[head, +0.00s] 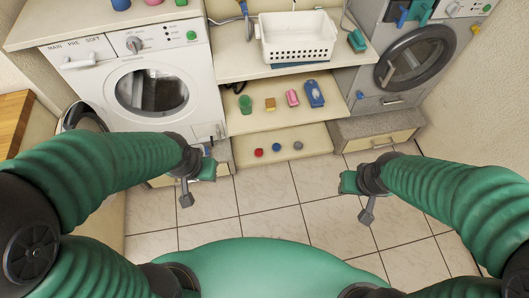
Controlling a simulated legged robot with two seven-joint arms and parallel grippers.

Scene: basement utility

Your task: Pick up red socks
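A small round red item (259,152), which looks like rolled red socks, sits on the lowest shelf (245,138) between the two machines. A blue rolled item (277,148) and a grey one (298,146) sit to its right in a row. My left gripper (196,184) is over the floor to the left of the red item and nearer to me, apart from it. My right gripper (358,199) is over the floor to the right, farther from it. Both look empty. Their finger gaps are not clear from this angle.
A white washer (155,85) stands left and a grey machine (410,60) right. A middle shelf (250,125) above the socks holds a green, a yellow, a pink and a blue item. A white basket (297,38) stands on the upper shelf. The tiled floor (270,200) is clear.

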